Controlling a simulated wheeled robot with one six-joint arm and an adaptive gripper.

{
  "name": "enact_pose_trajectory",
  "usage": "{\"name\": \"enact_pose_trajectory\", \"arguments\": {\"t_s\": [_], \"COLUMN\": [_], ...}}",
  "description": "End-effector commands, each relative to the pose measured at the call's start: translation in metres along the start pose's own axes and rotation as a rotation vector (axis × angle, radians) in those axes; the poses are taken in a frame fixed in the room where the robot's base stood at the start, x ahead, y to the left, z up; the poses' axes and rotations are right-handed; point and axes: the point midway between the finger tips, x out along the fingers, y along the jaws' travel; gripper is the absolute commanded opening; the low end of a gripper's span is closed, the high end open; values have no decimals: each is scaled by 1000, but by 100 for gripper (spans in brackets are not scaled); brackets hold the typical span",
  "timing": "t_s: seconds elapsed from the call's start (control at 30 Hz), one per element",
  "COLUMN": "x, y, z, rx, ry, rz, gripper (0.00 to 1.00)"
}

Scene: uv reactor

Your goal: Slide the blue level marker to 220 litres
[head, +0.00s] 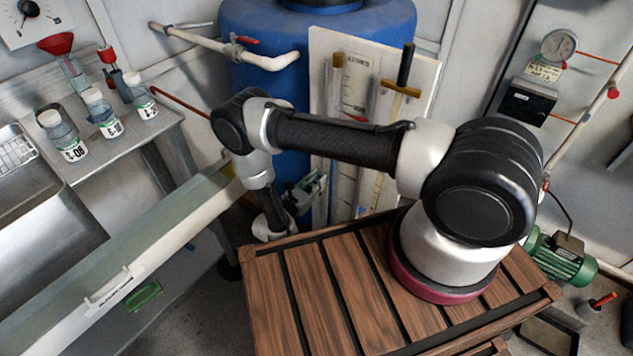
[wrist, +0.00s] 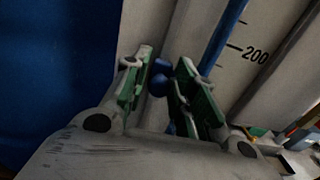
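The blue level marker (wrist: 159,79) is a small dark-blue knob in the wrist view, close in front of the pale scale board (wrist: 228,75). A printed 200 with tick marks stands to the right of the fingers, beside a blue vertical strip (wrist: 223,35) that the right finger partly hides. In the head view my gripper (head: 308,186) is at the lower left of the board (head: 425,72); the marker is hidden there.
A large blue tank (head: 265,85) stands behind and left of the board. A tube with brass fittings (head: 400,89) runs down the board. My arm crosses in front of it. A bench with bottles (head: 106,112) is at the left.

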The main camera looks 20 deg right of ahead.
Motion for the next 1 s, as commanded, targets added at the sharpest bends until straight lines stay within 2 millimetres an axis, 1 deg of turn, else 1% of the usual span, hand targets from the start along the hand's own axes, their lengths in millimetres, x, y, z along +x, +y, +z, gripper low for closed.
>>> {"name": "enact_pose_trajectory", "arguments": {"t_s": [0.07,0.1,0.23,0.47,0.57,0.7,0.8,0.9,1.0], "x": [0,0,0,0,0,-1,-1,-1,-1], "y": [0,0,0,0,1,2,2,1,1], "z": [0,0,0,3,19,56,79,96,104], "rx": [0,0,0,1,1,3,3,3,2], "ry": [0,0,0,0,0,0,0,0,0], "rz": [0,0,0,0,0,0,1,1,1], "gripper": [27,23,0,0,0,0,0,0,0]}}
